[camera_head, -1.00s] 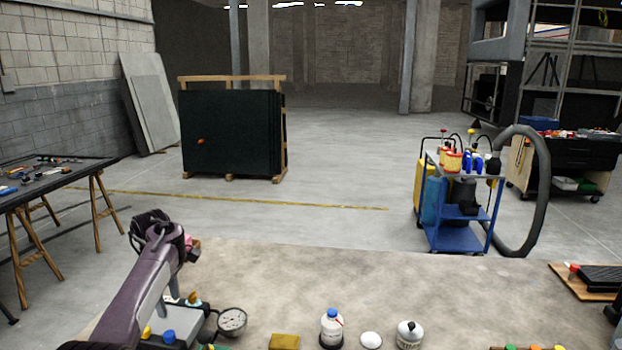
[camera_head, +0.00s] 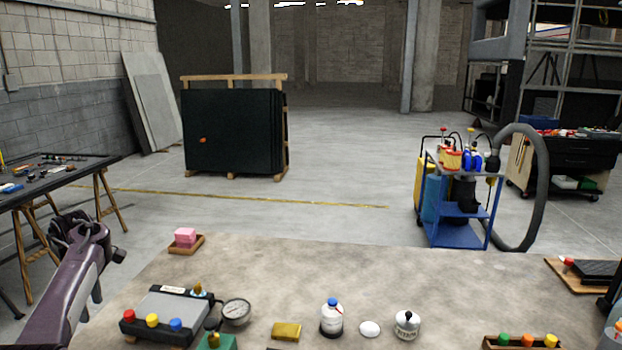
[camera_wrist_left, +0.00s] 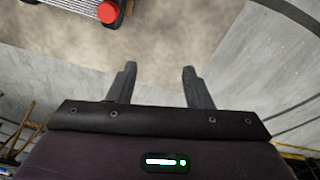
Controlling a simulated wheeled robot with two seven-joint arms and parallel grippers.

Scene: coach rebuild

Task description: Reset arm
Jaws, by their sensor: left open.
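My left gripper (camera_head: 88,232) is at the left of the head view, raised beside the left edge of the workbench (camera_head: 290,270). In the left wrist view its two fingers (camera_wrist_left: 160,85) are spread apart with nothing between them. Bare bench top and grey floor show past the fingertips. The red button (camera_wrist_left: 108,12) of a grey box shows near the top left of that view. My right gripper is not seen in either view.
On the bench stand a grey control box (camera_head: 170,308), a gauge (camera_head: 236,312), a pink block (camera_head: 185,237) on a small tray, a yellow sponge (camera_head: 287,331), and bottles (camera_head: 332,318). A tool table (camera_head: 75,178) stands at left. The bench's middle is clear.

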